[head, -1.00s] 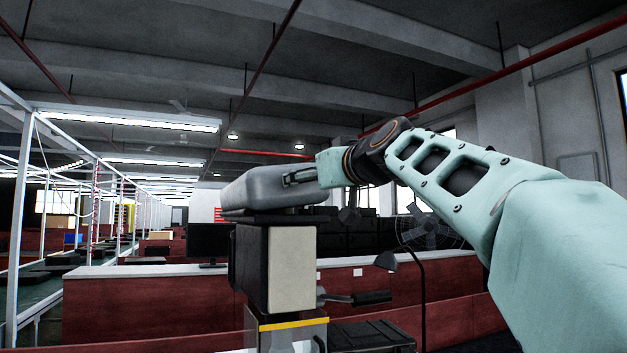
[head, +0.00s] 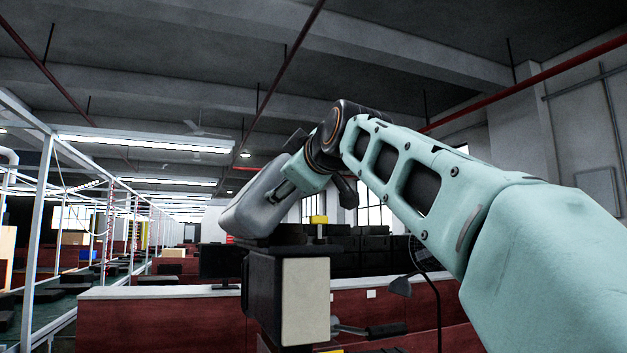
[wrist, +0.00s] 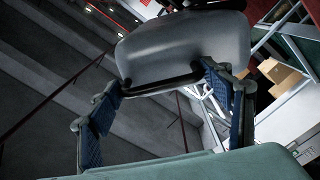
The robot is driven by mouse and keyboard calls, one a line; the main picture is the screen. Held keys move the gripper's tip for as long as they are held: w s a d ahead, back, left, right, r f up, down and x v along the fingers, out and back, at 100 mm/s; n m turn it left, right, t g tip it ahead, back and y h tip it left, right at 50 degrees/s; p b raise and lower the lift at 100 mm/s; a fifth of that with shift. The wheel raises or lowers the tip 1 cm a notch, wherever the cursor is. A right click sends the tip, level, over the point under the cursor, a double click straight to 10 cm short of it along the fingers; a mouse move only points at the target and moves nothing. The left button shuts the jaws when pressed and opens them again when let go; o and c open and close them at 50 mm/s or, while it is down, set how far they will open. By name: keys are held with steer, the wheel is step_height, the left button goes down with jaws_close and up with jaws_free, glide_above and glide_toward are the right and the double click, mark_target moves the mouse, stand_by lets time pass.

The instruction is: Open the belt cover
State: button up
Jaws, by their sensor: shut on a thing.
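The belt cover (head: 262,202) is a grey rounded lid on top of a machine with a pale front block (head: 303,300). It is tilted, with its right end raised and its left end low. In the wrist view the cover (wrist: 185,50) fills the upper middle, with a dark bar handle (wrist: 160,82) along its near edge. My gripper (wrist: 163,77) has its blue-padded fingers at the two ends of this handle and is shut on it. In the head view my gripper (head: 287,190) is at the cover's raised side, partly hidden by my wrist.
A small yellow part (head: 318,219) shows right of the cover. Behind stand a dark monitor (head: 220,262) and a red partition with a pale top (head: 150,292). A lamp (head: 402,285) stands at right. White frames with a conveyor (head: 40,312) run along the left.

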steer(key=s+a+n+p, duration=0.1)
steer(key=s+a+n, duration=0.3)
steer(key=a+n, duration=0.4)
steer(key=shift+s+a+f+n+p, duration=0.15)
steer(key=shift+a+f+n+p, duration=0.2)
steer(key=shift+a, duration=0.5)
steer(key=shift+r, duration=0.1)
steer(key=o, duration=1.4)
steer(key=shift+a, duration=0.1)
steer(key=shift+c, duration=0.2)
